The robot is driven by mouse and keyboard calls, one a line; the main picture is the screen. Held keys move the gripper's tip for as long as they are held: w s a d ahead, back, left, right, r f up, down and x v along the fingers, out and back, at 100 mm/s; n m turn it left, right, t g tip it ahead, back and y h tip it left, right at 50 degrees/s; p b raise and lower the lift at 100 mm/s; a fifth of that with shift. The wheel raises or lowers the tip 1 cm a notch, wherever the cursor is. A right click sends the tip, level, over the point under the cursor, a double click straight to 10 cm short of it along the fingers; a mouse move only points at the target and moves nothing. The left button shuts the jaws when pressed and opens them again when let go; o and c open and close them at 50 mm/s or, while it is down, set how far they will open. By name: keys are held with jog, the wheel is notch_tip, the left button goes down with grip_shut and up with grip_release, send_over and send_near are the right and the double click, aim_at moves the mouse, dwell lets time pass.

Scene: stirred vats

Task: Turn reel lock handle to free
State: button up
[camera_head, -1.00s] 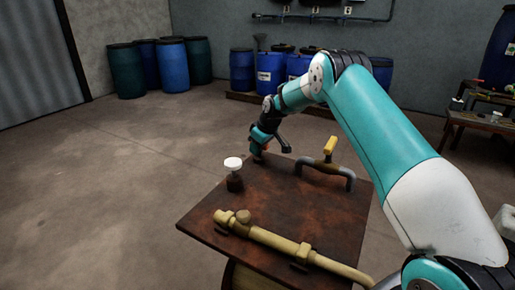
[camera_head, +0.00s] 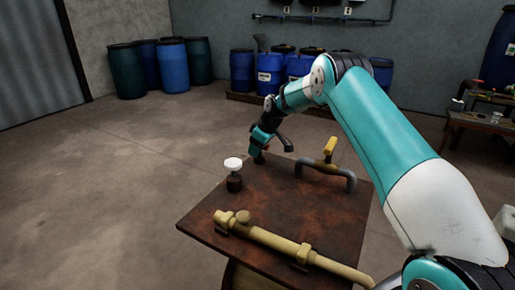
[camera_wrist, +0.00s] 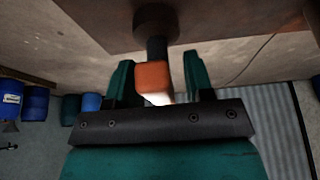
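In the wrist view an orange block-shaped handle (camera_wrist: 153,77) on a dark stem sits between the two fingers of my gripper (camera_wrist: 157,70). The stem runs to a dark brown round part (camera_wrist: 156,20). I take this for the reel lock handle. The fingers stand apart, one on each side of the block, with a gap showing on the right; contact on the left is unclear.
A white-capped knob (camera_head: 233,165) stands on the tabletop near my gripper. A grey pipe handle with a yellow grip (camera_head: 330,148) is to the right. A yellow pipe fitting (camera_head: 265,237) lies along the front. Blue drums (camera_head: 270,70) stand behind; the floor at left is clear.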

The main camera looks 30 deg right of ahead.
jog(key=v, duration=1.7)
jog(key=shift+r+b, duration=0.25)
jog(key=shift+b, duration=0.1)
jog(key=s+a+r+g+p, duration=0.1)
jog(key=s+a+r, duration=0.2)
jog(key=s+a, duration=0.3)
jog(key=s+a+r+y+p, duration=0.1)
jog(key=s+a+r, duration=0.2)
jog(key=s+a, duration=0.35)
jog(key=s+a+r+g+p, duration=0.1)
jog(key=s+a+r+p, duration=0.15)
jog(key=s+a, duration=0.35)
jog(key=s+a+g, duration=0.1)
jog(key=s+a, duration=0.2)
jog(key=s, duration=0.8)
jog(key=s+a+p, duration=0.1)
jog(key=s+a, duration=0.3)
jog(key=s, duration=0.8)
jog(key=shift+f+g+y, duration=0.3)
jog(key=shift+f+g, duration=0.05)
jog(key=shift+g, duration=0.05)
